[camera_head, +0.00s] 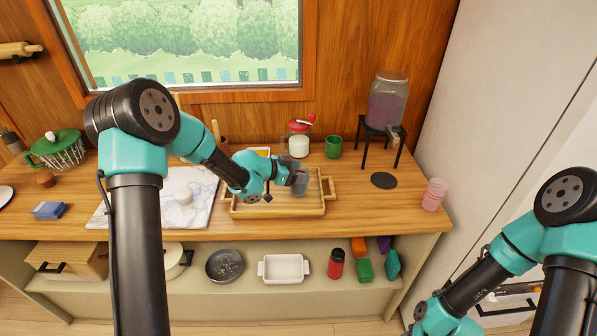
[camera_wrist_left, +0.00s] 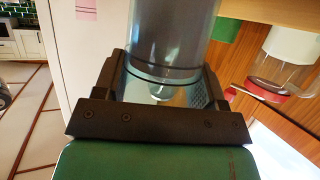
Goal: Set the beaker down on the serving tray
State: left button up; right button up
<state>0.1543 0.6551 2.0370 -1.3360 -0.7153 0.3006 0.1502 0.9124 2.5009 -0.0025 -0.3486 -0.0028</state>
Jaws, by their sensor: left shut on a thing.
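My left gripper (camera_head: 289,177) is shut on a clear, greyish beaker (camera_head: 300,184), over the right half of the wooden serving tray (camera_head: 254,213). In the left wrist view the beaker (camera_wrist_left: 170,38) sits between the two jaws of the left gripper (camera_wrist_left: 165,88). The tray has a raised rim and a handle at its right end. I cannot tell whether the beaker's base touches the tray floor. My right arm is at the lower right of the head view, and its gripper is out of the picture.
Behind the tray stand a red-lidded jar (camera_head: 298,143) and a green cup (camera_head: 333,147). A drink dispenser (camera_head: 387,102) on a black stand is at the back right, with a dark round mat (camera_head: 383,181) before it. Pink cups (camera_head: 434,194) stand at the right edge. A marble board (camera_head: 195,210) lies left.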

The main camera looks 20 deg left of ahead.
pick_arm(q)
jog(key=shift+f, duration=0.25)
dwell(0.3)
jog(key=o, duration=1.2)
jog(key=v, duration=1.7)
jog(key=shift+s, duration=0.25)
jog(key=shift+a, duration=0.1)
grip_shut()
jog(key=shift+w, duration=0.1)
dwell(0.5)
